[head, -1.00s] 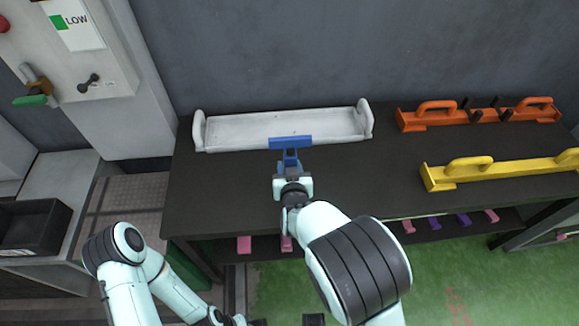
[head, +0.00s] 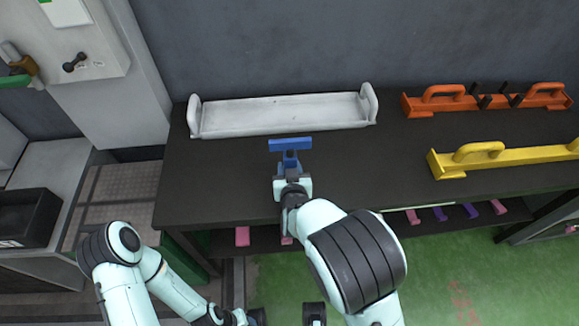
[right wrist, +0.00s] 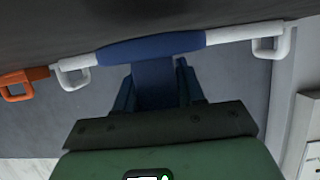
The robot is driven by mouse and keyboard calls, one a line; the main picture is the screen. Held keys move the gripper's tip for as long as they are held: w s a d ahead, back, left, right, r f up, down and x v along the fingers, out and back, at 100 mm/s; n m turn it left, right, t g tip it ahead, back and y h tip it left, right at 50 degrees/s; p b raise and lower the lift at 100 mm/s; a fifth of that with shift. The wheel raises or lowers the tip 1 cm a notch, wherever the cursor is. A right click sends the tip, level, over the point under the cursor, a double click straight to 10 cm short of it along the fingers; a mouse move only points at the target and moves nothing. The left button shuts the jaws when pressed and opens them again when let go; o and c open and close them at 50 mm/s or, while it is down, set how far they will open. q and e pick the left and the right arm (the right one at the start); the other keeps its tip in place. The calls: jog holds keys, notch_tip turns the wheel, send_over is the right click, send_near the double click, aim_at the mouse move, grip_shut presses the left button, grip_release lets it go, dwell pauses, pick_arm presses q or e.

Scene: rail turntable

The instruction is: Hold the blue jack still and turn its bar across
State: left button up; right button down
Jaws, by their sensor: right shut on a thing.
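The blue jack shows in the head view as a T shape, a blue bar (head: 290,144) across a short blue stem (head: 291,161). My right gripper (head: 290,173) is shut on the stem and holds the jack over the dark bench. In the right wrist view the blue bar (right wrist: 150,47) lies crosswise, with the blue stem (right wrist: 153,82) below it. My left arm is low at the left, and its gripper is at the bottom edge, partly cut off.
A white tray (head: 280,133) with raised ends stands behind the jack on the dark bench (head: 215,185). An orange rack (head: 435,107) and a yellow handled bar (head: 530,157) lie at the right. A black bin (head: 30,215) stands far left. The bench's left front is clear.

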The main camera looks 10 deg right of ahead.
jog(key=shift+f, duration=0.35)
jog(key=shift+f+b, duration=0.6)
dwell(0.5)
jog(key=shift+f, duration=0.1)
dwell(0.8)
